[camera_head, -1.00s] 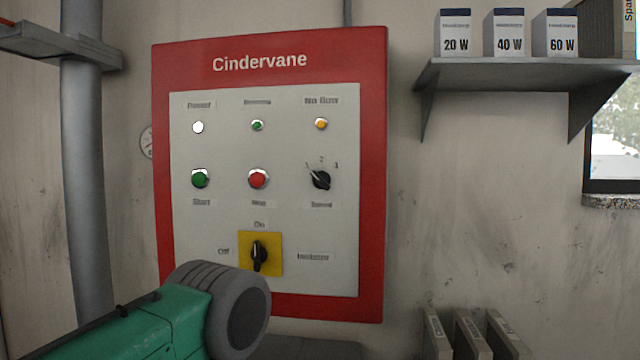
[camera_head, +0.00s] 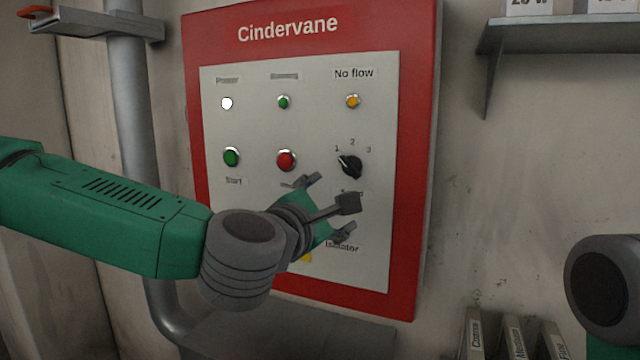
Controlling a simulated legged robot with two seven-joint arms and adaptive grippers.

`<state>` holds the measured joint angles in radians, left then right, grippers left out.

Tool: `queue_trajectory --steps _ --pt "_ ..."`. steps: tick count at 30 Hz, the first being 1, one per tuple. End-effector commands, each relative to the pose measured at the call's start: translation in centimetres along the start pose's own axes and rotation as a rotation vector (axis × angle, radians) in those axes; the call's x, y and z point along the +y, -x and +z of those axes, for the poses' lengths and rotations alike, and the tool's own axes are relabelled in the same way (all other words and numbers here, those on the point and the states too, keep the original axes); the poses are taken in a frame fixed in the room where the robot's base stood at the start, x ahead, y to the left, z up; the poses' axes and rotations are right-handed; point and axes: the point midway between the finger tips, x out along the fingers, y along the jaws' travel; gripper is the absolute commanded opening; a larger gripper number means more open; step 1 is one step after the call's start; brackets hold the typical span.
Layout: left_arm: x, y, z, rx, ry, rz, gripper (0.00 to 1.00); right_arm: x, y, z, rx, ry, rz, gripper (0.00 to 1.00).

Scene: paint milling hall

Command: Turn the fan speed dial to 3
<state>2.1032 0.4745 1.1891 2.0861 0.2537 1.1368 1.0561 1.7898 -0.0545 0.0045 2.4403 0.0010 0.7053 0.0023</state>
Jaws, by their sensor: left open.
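The fan speed dial (camera_head: 350,166) is a black knob on the pale face of the red Cindervane panel (camera_head: 412,200), marked 1, 2 and 3 around its top. Its pointer is tilted up and left, toward 1. My left gripper (camera_head: 335,207) is open and empty, in front of the panel just below and left of the dial, apart from it. It partly covers the label under the dial and most of the yellow isolator plate (camera_head: 306,257). My right arm shows only as a link at the right edge; its gripper is out of view.
A green start button (camera_head: 231,157) and a red button (camera_head: 286,160) sit left of the dial. Indicator lamps run above, with the amber No flow lamp (camera_head: 352,101) over the dial. A grey shelf (camera_head: 560,32) is at upper right. Several upright binders (camera_head: 512,338) stand below right.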

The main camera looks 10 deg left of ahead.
Motion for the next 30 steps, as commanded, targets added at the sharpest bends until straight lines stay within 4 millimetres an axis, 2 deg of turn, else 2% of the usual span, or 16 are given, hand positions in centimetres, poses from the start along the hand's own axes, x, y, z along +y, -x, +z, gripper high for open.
queue_trajectory --steps 1,4,8,21,25,30 --pt "1.6 0.0 0.8 -0.005 0.036 0.025 0.69 0.0 0.2 0.0 -0.001 0.0 0.0 0.4" --pt "2.6 -0.2 1.6 -0.01 0.071 0.045 0.69 0.0 0.3 0.1 -0.002 0.0 0.0 0.4" --pt "2.5 -1.6 1.8 -0.008 0.073 0.045 0.69 0.0 0.6 0.1 -0.002 0.001 0.0 0.4" --pt "2.8 -10.6 2.1 -0.008 0.067 0.044 0.69 0.0 2.5 -0.1 -0.001 0.0 0.0 0.4" --pt "2.8 -12.4 2.1 -0.009 0.066 0.043 0.69 0.0 2.8 -0.1 -0.001 0.0 0.0 0.4" --pt "2.9 -13.7 2.0 -0.01 0.067 0.043 0.69 0.0 3.0 -0.1 -0.001 0.0 0.0 0.4"
